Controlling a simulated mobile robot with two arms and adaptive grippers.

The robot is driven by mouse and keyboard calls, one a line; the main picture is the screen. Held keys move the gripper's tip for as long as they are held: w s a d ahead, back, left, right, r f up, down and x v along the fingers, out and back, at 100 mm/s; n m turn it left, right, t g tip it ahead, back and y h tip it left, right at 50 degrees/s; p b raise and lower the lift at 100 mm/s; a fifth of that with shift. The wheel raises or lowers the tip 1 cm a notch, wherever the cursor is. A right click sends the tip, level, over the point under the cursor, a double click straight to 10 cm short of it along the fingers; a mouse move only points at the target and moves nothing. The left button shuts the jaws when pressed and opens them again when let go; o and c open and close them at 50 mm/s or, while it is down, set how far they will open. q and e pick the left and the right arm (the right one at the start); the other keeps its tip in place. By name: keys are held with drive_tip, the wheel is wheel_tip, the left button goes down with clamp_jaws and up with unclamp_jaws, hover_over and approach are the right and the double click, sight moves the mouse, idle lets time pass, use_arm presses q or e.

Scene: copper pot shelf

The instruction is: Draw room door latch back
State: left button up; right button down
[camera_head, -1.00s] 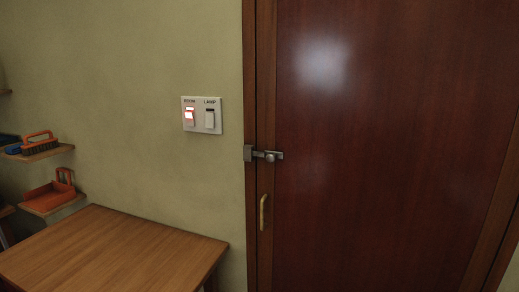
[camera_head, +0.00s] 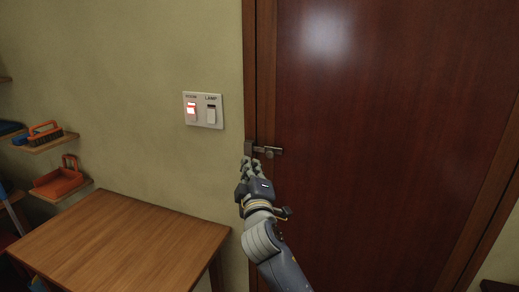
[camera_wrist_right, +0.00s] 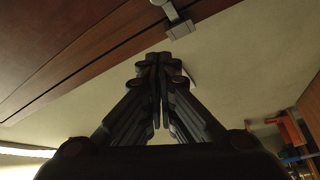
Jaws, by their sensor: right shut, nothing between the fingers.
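The dark red-brown room door (camera_head: 390,130) fills the right of the head view and looks closed. Its metal latch (camera_head: 269,151) sits at the door's left edge, with its bar across the gap between door and frame. My right gripper (camera_head: 250,163) is shut and empty, just below the left end of the latch; I cannot tell whether it touches. In the right wrist view the shut fingers (camera_wrist_right: 159,64) point toward the latch's keeper (camera_wrist_right: 180,28), which shows apart from the fingertips. The brass handle is mostly hidden behind my right arm. My left gripper is not in view.
A wooden table (camera_head: 120,245) stands at the lower left, close to my right arm. A switch plate (camera_head: 203,110) is on the wall left of the door. Door space right of the latch is clear.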

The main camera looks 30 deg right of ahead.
sight(260, 152)
drive_tip(key=shift+f, duration=0.1)
drive_tip(key=shift+w, duration=0.15)
drive_tip(key=p+x, duration=0.3)
drive_tip(key=x, duration=0.7)
drive_tip(key=shift+s+d+f+p, duration=0.35)
drive_tip(key=shift+s+d+p, duration=0.15)
drive_tip(key=shift+d, duration=0.1)
drive_tip(key=shift+s+d+f+p, duration=0.35)
drive_tip(key=shift+s+d, duration=0.1)
drive_tip(key=shift+d, duration=0.15)
drive_tip(key=shift+s+d+f, duration=0.1)
drive_tip(key=shift+s+d, duration=0.15)
drive_tip(key=shift+s, duration=0.05)
drive_tip(key=shift+w+f, duration=0.1)
drive_tip(key=shift+a, duration=0.1)
